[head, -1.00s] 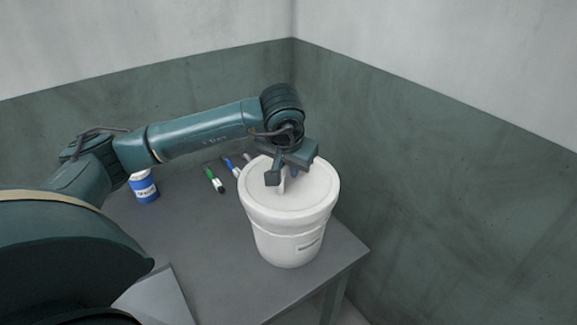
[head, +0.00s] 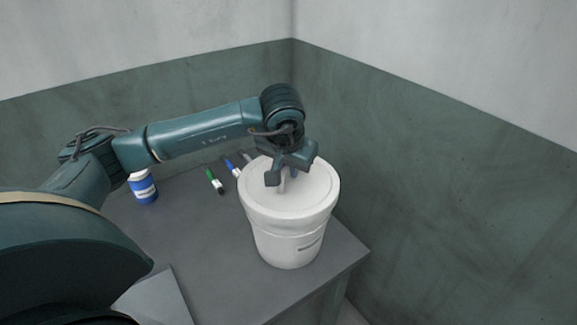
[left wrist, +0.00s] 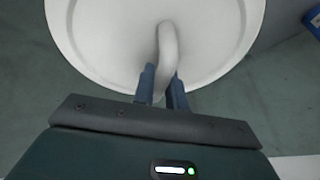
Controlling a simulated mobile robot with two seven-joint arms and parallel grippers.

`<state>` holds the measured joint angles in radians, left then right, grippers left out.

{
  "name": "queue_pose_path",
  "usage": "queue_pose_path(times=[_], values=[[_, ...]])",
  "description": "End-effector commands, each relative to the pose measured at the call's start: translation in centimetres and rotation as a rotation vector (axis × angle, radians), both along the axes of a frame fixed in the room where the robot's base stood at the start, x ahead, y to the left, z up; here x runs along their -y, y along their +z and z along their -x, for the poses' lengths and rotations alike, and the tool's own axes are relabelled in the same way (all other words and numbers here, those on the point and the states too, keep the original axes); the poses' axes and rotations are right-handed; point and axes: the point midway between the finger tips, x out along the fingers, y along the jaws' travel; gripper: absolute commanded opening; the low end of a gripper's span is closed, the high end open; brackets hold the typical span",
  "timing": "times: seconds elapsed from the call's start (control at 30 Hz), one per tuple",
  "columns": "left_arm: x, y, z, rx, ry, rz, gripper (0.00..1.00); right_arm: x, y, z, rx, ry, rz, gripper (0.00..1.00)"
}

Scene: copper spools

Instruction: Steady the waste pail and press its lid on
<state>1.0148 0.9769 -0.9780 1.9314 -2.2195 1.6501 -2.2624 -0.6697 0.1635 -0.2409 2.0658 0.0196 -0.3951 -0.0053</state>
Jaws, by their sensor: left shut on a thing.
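The white waste pail (head: 285,245) stands upright near the front right of the grey table. Its white lid (head: 318,190) sits on top of the rim; whether it is fully seated I cannot tell. My left gripper (head: 283,183) is above the lid, shut on the lid's raised handle. In the left wrist view the white handle (left wrist: 168,45) runs between the two fingers of my left gripper (left wrist: 163,88), with the lid (left wrist: 105,30) behind it. My right gripper is not in view.
Walls meet behind.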

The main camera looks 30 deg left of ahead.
Motion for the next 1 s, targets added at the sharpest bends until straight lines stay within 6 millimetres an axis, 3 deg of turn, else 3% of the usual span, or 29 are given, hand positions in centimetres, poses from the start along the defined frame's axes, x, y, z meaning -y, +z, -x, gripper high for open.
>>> queue_pose_path(times=[0.07, 0.1, 0.37, 0.53, 0.8, 1.0], values=[[-0.01, 0.00, 0.00, 0.000, 0.000, 0.000, 0.00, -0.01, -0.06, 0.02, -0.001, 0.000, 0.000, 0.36], [-0.01, -0.01, 0.00, 0.000, 0.000, 0.000, 0.17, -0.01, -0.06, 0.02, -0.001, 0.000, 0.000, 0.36], [0.00, -0.02, 0.00, 0.000, 0.000, 0.000, 0.38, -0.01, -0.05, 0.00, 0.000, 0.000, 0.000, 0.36], [0.00, -0.03, 0.00, 0.000, 0.000, 0.000, 0.39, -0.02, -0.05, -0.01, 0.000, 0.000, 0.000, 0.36], [0.00, -0.05, 0.01, -0.001, 0.000, 0.000, 0.61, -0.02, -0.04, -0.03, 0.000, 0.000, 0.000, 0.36], [0.01, -0.04, 0.01, 0.000, 0.000, 0.000, 0.61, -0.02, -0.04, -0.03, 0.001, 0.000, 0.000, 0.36]])
